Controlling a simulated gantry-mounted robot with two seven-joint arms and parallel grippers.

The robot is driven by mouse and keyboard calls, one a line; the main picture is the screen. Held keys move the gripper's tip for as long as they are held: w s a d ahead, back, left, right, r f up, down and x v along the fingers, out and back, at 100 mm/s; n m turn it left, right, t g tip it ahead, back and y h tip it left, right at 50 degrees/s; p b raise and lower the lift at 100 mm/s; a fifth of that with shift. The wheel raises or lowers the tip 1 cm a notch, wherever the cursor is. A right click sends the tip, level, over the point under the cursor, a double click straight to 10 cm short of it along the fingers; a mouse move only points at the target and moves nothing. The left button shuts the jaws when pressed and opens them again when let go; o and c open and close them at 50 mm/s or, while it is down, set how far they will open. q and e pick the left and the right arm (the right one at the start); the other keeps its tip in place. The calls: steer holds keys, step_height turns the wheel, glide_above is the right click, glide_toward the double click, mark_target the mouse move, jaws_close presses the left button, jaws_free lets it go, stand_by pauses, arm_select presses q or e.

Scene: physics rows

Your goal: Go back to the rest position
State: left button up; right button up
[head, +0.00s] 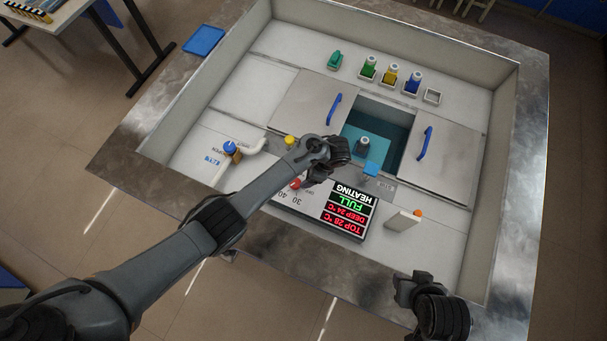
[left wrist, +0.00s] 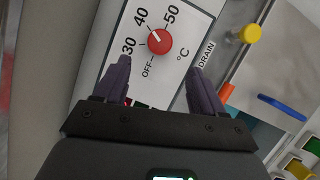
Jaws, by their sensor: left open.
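My left arm reaches in from the left over the sunken panel. My left gripper (head: 309,181) is open, close to the red temperature knob (head: 295,184). In the left wrist view the two dark fingers stand apart with nothing between them, and the knob (left wrist: 160,41) lies just beyond their tips. Its white mark points toward 40. I cannot tell whether a finger touches the panel. My right gripper (head: 420,288) is at the lower right, over the frame's near edge; its fingers are not clear.
The display (head: 348,211) reads TOP 28 °C, DEEP 24 °C, FULL, HEATING. Behind it is an open water tank (head: 398,119) with a capped bottle (head: 363,145) inside. Coloured bottles stand in holders at the back. Raised walls (head: 503,150) surround the panel.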

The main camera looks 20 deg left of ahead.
arm_select(q)
steer(key=shift+d+r, duration=0.15)
steer(key=shift+r, duration=0.25)
steer(key=s+a+r+n+t+h+p, duration=0.1)
steer(key=s+r+n, duration=0.1)
steer(key=s, duration=0.3)
steer(key=s+a+r+n+h+p, duration=0.1)
steer(key=s+a+r+n+h, duration=0.1)
steer(key=s, duration=0.4)
steer(key=s+a+r+n+t+h+p, duration=0.1)
steer(key=s+a+r+n, duration=0.1)
steer(key=s+n, duration=0.4)
steer(key=shift+s+a+r+t+h, duration=0.1)
steer(key=shift+r+t+h, duration=0.25)
steer(key=shift+r, duration=0.5)
steer(key=s+a+r+n+t+p, duration=0.1)
steer(key=s+a+r+n, duration=0.3)
steer(key=r, duration=0.6)
steer(key=s+a, duration=0.2)
steer(key=s, duration=0.1)
steer(key=shift+s+t, duration=0.15)
steer(key=shift+t, duration=0.2)
